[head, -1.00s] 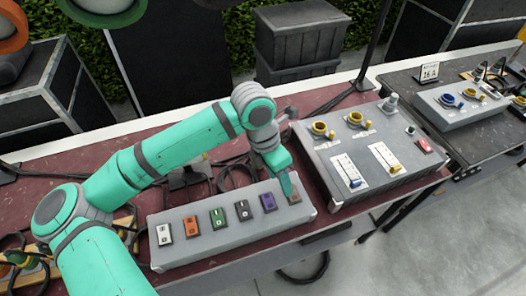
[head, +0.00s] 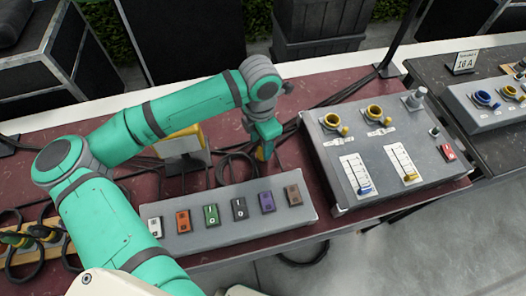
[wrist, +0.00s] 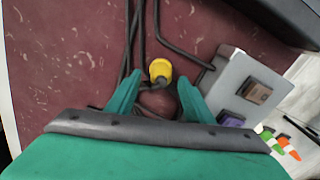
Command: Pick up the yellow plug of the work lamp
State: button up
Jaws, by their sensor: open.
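The yellow plug (wrist: 160,70) lies on the dark red tabletop in the wrist view, with dark cables beside it. My gripper (wrist: 157,88) is open, and its two green fingers point toward the plug from either side. The plug shows just ahead of the gap between the fingertips. In the head view my gripper (head: 265,153) is low over the table behind the switch box, and only a bit of yellow shows by its fingers. A yellow and grey thing, perhaps the work lamp (head: 182,150), stands partly hidden behind my arm.
A grey box with several coloured switches (head: 225,236) lies just in front of my gripper. A larger grey panel with yellow sockets (head: 335,160) stands to the right. Black cables (head: 238,168) loop around the gripper. Bare red tabletop shows left of the plug in the wrist view.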

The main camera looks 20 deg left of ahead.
jog(key=shift+w+d+f, duration=0.1)
jog(key=shift+f, duration=1.25)
jog(key=shift+w+d+f, duration=0.1)
jog(key=shift+f, duration=1.2)
jog(key=shift+c, duration=0.2)
jog(key=c, duration=1)
